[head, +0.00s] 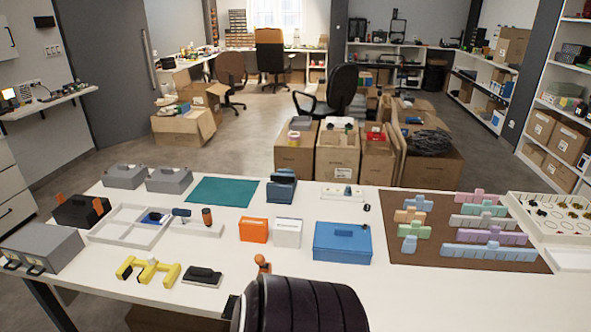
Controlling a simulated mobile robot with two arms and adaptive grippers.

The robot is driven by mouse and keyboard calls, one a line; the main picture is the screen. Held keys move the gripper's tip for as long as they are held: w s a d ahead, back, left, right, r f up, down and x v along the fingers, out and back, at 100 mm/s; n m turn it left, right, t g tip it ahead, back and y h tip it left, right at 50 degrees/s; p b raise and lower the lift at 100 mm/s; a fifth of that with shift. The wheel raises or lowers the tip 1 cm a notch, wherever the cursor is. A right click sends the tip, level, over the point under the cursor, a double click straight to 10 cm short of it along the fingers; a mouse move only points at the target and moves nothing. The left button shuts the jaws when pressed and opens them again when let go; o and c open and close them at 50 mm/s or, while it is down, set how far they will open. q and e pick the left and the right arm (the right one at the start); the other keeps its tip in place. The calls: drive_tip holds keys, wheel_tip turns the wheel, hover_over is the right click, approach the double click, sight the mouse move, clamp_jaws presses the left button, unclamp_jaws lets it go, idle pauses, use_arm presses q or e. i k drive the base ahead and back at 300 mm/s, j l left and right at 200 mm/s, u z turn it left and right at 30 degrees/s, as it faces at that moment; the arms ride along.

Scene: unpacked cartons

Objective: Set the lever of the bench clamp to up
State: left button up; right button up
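An orange knob-like piece (262,263) stands up near the table's front edge, just behind a large black ribbed part of my own body. It may be the lever of the bench clamp, but its base is hidden, so I cannot tell its setting. A black box with two orange upright pieces (80,210) sits at the table's left. A blue block-like device (282,187) stands at the back middle. I cannot tell for certain which is the clamp. Neither of my grippers can be made out.
The white table (420,300) is bare at front right. A blue case (342,243), an orange box (254,230) and a white box (288,232) stand mid-table. A yellow piece (148,270) and a black tool (202,276) lie front left. A brown mat (400,257) holds coloured blocks.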

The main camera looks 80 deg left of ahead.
sight(260, 260)
drive_tip(key=u, duration=2.95)
